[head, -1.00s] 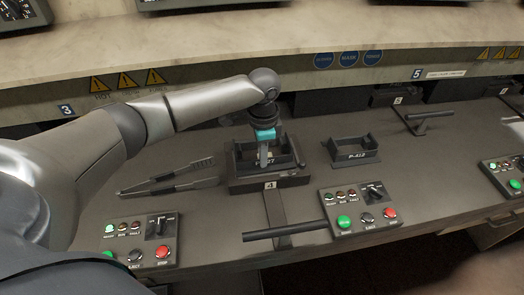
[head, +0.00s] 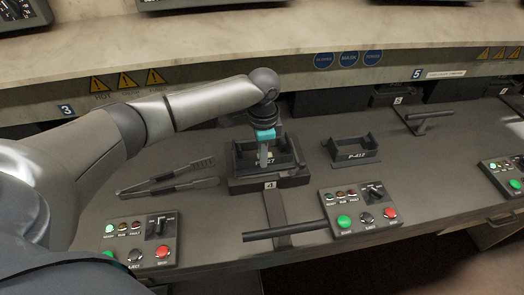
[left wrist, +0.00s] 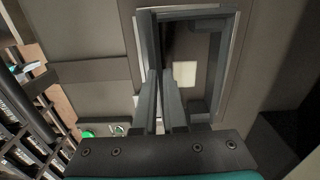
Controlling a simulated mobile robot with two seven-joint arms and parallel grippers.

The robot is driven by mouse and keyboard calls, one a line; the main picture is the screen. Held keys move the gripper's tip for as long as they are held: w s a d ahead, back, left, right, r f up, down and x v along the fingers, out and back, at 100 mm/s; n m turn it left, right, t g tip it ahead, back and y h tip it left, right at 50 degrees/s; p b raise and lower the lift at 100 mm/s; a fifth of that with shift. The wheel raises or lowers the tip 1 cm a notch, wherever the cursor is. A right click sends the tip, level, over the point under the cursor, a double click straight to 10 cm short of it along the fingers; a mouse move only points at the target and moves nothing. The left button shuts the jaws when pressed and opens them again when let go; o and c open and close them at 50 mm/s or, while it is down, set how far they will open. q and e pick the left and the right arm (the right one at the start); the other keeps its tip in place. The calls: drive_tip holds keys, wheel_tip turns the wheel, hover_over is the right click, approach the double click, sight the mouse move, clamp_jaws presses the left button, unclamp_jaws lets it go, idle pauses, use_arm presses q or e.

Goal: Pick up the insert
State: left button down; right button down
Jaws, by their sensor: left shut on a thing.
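The insert (head: 286,163) is a dark grey open frame with a label ending in 27. It sits in the dark holder (head: 240,186) marked 4, in the middle of the head view. My left gripper (head: 264,157) reaches down onto it from above, with a teal band above the fingers. In the left wrist view, the fingers (left wrist: 165,95) are closed together on a wall of the insert (left wrist: 212,70). The exact contact is partly hidden by the fingers. My right gripper is not in view.
A second frame labelled P-412 (head: 356,152) stands to the right. Dark tongs (head: 172,182) lie on the left. Button panels (head: 140,240) and (head: 362,207) and a T-shaped handle (head: 283,233) lie in front. The counter between the holder and the second frame is clear.

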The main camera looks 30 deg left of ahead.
use_arm(q)
drive_tip(key=shift+r, duration=0.15)
idle(0.3)
drive_tip(key=shift+w+r, duration=0.1)
drive_tip(key=shift+r, duration=0.45)
drive_tip(key=shift+r+p, duration=2)
drive_tip(key=shift+r, duration=7.45)
drive_tip(key=f, duration=0.6)
drive_tip(key=f+b, duration=0.1)
drive_tip(key=f, duration=0.6)
drive_tip(key=f+b, duration=0.1)
drive_tip(key=f, duration=0.5)
drive_tip(key=shift+w+d+f, duration=0.15)
drive_tip(key=shift+d+f, duration=0.1)
drive_tip(key=shift+f, duration=0.1)
drive_tip(key=shift+f, duration=0.35)
drive_tip(key=shift+f, duration=0.15)
